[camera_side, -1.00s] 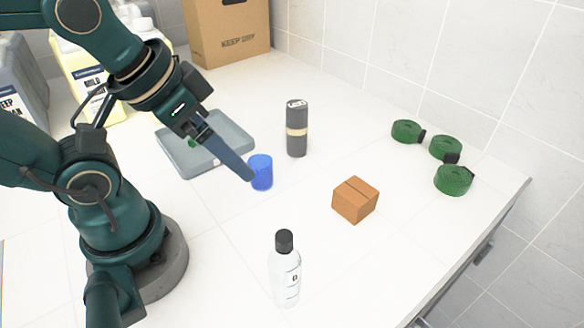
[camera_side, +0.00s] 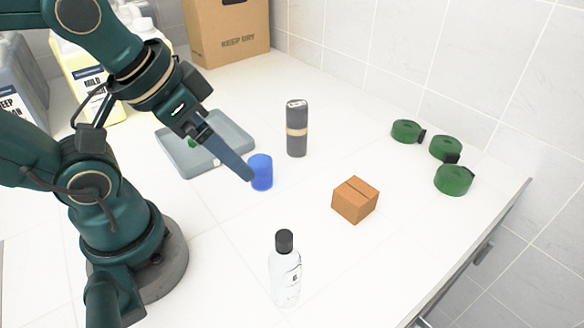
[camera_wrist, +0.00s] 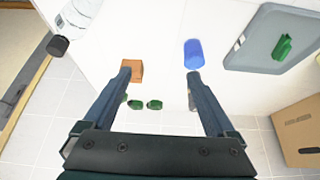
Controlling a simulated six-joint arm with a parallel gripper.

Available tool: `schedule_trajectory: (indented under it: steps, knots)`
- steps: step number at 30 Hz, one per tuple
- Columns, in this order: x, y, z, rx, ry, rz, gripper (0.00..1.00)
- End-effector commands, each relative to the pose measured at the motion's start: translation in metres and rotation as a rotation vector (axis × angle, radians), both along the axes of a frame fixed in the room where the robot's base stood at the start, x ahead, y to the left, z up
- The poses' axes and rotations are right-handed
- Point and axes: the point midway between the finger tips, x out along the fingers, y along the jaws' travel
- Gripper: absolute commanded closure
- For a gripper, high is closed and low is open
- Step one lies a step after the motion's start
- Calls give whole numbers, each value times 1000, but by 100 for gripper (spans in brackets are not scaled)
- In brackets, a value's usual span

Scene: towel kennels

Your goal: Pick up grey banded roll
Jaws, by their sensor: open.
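The grey banded roll (camera_side: 297,128) stands upright in the middle of the counter in the side view, dark grey with a tan band round its middle. I cannot clearly make it out in the wrist view. My gripper (camera_wrist: 159,74) is open, with its two fingers apart and nothing between them. In the side view its fingertip (camera_side: 249,177) is beside the blue cylinder, left of and nearer the camera than the roll, and not touching the roll. Only one finger shows clearly there.
The blue cylinder (camera_side: 261,172) stands close to my fingertip. An orange-brown box (camera_side: 354,201) and a clear bottle with a black cap (camera_side: 285,275) stand nearer. Green coils (camera_side: 454,179) lie at right. A grey tray (camera_side: 206,150) holds a green item. A cardboard box (camera_side: 229,32) stands behind.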

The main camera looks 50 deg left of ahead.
Motion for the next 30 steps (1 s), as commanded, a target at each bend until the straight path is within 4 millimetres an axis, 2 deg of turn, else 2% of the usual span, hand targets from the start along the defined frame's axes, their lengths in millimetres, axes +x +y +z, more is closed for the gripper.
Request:
schedule_trajectory:
  steps: [16,19,23,27,30]
  knots:
    - [0,0,0,0,-2,-1,6]
    - [9,-1,6,-5,-49,-4,6]
    - [43,-12,34,-75,-234,10,6]
    - [97,-22,73,-205,-449,78,6]
    - [135,-18,94,-283,-569,168,6]
